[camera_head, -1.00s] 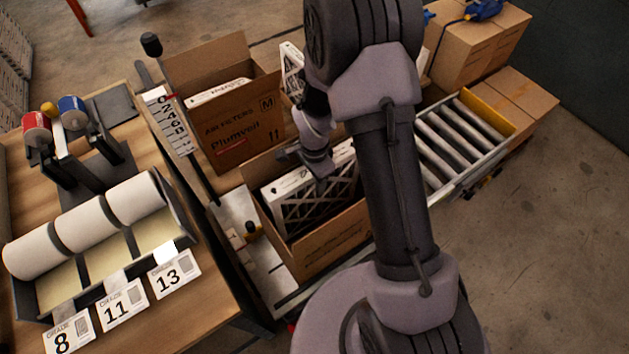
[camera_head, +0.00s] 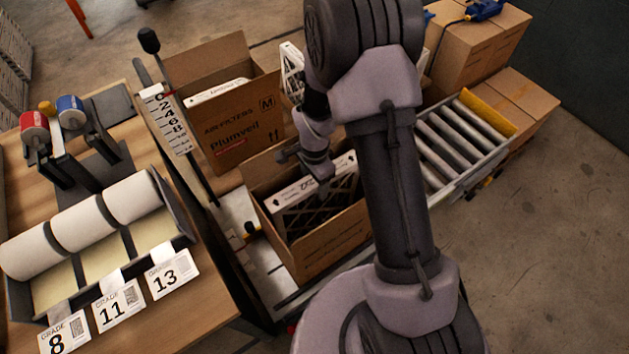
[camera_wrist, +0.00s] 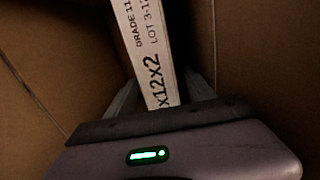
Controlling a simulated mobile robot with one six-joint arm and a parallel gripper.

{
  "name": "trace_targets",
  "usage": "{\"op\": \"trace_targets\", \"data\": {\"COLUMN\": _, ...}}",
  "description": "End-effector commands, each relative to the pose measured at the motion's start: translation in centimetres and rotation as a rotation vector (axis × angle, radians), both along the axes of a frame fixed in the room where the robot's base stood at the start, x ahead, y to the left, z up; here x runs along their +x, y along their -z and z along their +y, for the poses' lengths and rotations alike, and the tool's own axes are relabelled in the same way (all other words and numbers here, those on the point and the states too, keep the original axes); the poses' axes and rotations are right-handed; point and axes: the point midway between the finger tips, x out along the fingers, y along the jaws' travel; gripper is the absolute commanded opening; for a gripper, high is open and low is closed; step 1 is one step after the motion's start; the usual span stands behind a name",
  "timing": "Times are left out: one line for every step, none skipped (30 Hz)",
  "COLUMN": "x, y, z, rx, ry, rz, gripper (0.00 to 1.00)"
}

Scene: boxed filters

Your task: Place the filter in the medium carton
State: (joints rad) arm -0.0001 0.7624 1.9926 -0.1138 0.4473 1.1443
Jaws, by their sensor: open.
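The filter (camera_head: 296,191), white-edged with a dark lattice face, stands on edge inside the open front carton (camera_head: 335,244), its top edge near the rim. This carton's size mark cannot be read. A carton marked M (camera_head: 238,130) stands behind it with another white-edged filter (camera_head: 217,92) inside. My gripper (camera_head: 312,178) is over the front carton at the filter's top edge. In the wrist view my gripper (camera_wrist: 163,90) is open, one finger on each side of the filter's printed edge (camera_wrist: 147,45), which reads GRADE 11. The filter's bottom is hidden.
A roller conveyor (camera_head: 463,142) runs to the right, with closed boxes (camera_head: 468,45) beyond it. A measuring post (camera_head: 172,125) stands left of the cartons. The left bench holds white rolls (camera_head: 78,227) and grade cards (camera_head: 120,305). My arm hides part of the middle.

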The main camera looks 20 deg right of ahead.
Motion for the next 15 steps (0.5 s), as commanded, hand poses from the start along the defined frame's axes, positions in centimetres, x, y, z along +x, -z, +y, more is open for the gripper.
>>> {"op": "trace_targets", "data": {"x": 0.0, "y": 0.0, "z": 0.0, "rx": 0.000, "ry": 0.000, "rz": 0.000, "gripper": 0.62}}
{"op": "trace_targets", "data": {"x": 0.0, "y": -0.1, "z": 0.0, "rx": 0.000, "ry": 0.000, "rz": 0.000, "gripper": 0.62}}
{"op": "trace_targets", "data": {"x": 0.0, "y": -0.5, "z": 0.0, "rx": 0.000, "ry": 0.000, "rz": 0.000, "gripper": 0.62}}
{"op": "trace_targets", "data": {"x": 0.0, "y": -0.9, "z": 0.0, "rx": 0.000, "ry": 0.000, "rz": 0.000, "gripper": 0.62}}
{"op": "trace_targets", "data": {"x": 0.0, "y": -1.5, "z": 0.0, "rx": 0.000, "ry": 0.000, "rz": 0.000, "gripper": 0.62}}
{"op": "trace_targets", "data": {"x": 0.1, "y": -2.4, "z": 0.0, "rx": 0.000, "ry": 0.000, "rz": -0.002, "gripper": 0.62}}
{"op": "trace_targets", "data": {"x": 0.1, "y": -3.1, "z": 0.0, "rx": 0.000, "ry": 0.000, "rz": -0.003, "gripper": 0.62}}
{"op": "trace_targets", "data": {"x": 0.1, "y": -4.1, "z": 0.0, "rx": 0.000, "ry": 0.000, "rz": -0.005, "gripper": 0.62}}
{"op": "trace_targets", "data": {"x": 0.1, "y": -5.4, "z": 0.0, "rx": -0.001, "ry": 0.000, "rz": -0.004, "gripper": 0.62}}
{"op": "trace_targets", "data": {"x": 0.1, "y": -6.3, "z": 0.0, "rx": -0.001, "ry": 0.000, "rz": -0.004, "gripper": 0.62}}
{"op": "trace_targets", "data": {"x": 0.1, "y": -7.2, "z": 0.0, "rx": 0.000, "ry": -0.001, "rz": -0.005, "gripper": 0.62}}
{"op": "trace_targets", "data": {"x": 0.1, "y": -8.4, "z": 0.0, "rx": 0.000, "ry": 0.000, "rz": -0.004, "gripper": 0.62}}
{"op": "trace_targets", "data": {"x": 0.1, "y": -9.2, "z": 0.0, "rx": 0.000, "ry": 0.000, "rz": -0.004, "gripper": 0.62}}
{"op": "trace_targets", "data": {"x": 0.1, "y": -10.0, "z": 0.0, "rx": 0.000, "ry": 0.000, "rz": -0.003, "gripper": 0.62}}
{"op": "trace_targets", "data": {"x": 0.1, "y": -10.8, "z": 0.0, "rx": 0.000, "ry": 0.000, "rz": -0.003, "gripper": 0.62}}
